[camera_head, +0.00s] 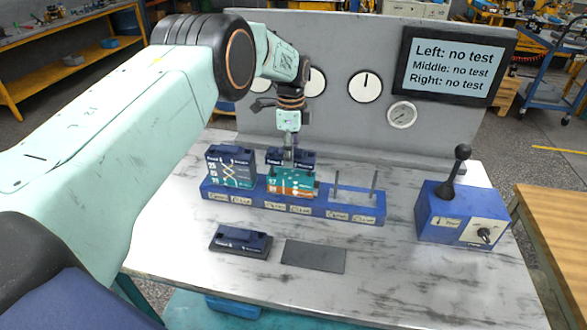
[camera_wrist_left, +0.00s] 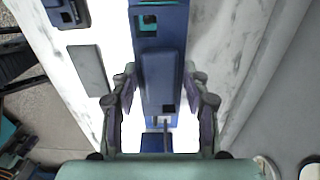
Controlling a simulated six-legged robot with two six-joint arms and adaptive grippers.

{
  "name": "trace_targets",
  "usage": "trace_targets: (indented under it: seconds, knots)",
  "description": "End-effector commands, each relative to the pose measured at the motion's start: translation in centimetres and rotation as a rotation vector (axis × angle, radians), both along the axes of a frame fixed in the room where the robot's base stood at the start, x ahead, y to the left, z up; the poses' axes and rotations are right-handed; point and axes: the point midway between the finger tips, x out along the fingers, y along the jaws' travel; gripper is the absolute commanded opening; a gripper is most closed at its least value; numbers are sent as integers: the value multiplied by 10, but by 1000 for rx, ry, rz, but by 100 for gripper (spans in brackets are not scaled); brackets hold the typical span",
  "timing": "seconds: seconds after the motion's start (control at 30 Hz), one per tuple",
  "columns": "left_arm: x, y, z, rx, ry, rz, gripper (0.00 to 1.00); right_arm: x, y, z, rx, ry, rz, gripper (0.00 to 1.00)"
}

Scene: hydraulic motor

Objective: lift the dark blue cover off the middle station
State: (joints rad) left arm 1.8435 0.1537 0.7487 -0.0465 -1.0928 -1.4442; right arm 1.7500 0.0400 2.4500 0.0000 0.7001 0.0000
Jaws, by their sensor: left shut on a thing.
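A blue base (camera_head: 330,208) carries three stations. In the head view my left gripper (camera_head: 289,156) comes down from above and is shut on the dark blue cover (camera_head: 303,158) of the middle station. Below the cover is the teal and orange middle body (camera_head: 292,183). I cannot tell whether cover and body touch. In the left wrist view the cover (camera_wrist_left: 158,85) lies lengthwise between the fingers of the left gripper (camera_wrist_left: 162,92) and hides the body. The left station holds a dark blue unit (camera_head: 230,168); the right station shows bare pins (camera_head: 374,182). My right gripper is not in view.
A blue lever box (camera_head: 462,215) stands at right. A grey panel with gauges (camera_head: 365,86) and a screen (camera_head: 455,65) rises behind.

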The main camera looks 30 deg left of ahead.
Motion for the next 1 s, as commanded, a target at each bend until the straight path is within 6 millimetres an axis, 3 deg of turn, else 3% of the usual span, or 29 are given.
trace_targets:
  seconds: [1.0]
  knots:
    - [1,0,54,1,-3,0,0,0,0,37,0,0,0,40]
